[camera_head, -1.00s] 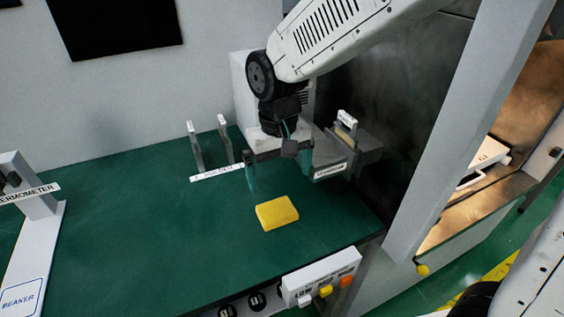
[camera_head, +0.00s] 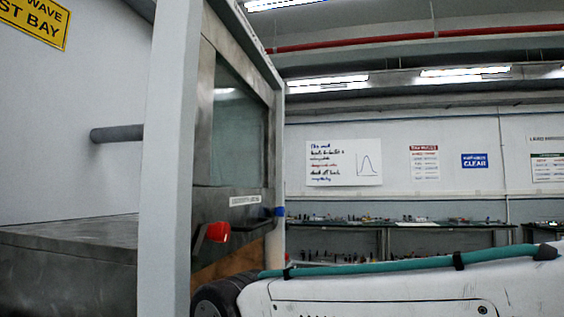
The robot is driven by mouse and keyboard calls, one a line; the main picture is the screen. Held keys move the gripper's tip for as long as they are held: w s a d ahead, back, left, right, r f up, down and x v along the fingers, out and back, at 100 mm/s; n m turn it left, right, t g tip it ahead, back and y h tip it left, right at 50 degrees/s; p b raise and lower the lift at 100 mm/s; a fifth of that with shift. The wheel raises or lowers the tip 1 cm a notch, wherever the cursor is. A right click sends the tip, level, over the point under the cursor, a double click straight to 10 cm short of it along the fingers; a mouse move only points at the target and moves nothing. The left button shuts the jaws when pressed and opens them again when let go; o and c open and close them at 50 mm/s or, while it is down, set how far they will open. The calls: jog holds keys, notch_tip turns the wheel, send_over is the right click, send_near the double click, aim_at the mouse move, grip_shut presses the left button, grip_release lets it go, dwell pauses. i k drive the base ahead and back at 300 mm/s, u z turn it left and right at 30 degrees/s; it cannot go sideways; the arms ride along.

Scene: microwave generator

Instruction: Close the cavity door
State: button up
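The cavity door (camera_head: 205,120) seems to be the metal-framed panel with a dark glass window (camera_head: 238,135) at left of centre, seen at a steep angle behind a pale upright post. A small label strip (camera_head: 245,200) lies below the window. A red handle or knob (camera_head: 212,236) sticks out near its lower left. A blue piece (camera_head: 279,212) shows at its lower right. I cannot tell how far the door stands open. My gripper is out of view; only my white arm, with a teal cable, crosses the lower right.
A pale upright post (camera_head: 167,150) stands in front of the panel. A grey metal block (camera_head: 70,255) and a dark pipe (camera_head: 116,134) are at left. A brown surface (camera_head: 228,266) shows below the panel. Workbenches (camera_head: 440,224) line the far wall, with a whiteboard (camera_head: 344,163) above.

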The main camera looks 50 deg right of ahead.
aim_at(246, 210)
jog(key=z, duration=0.15)
jog(key=k, duration=0.35)
jog(key=z, duration=0.75)
jog(key=i, duration=0.8)
jog(key=z, duration=0.1)
jog(key=k, duration=0.45)
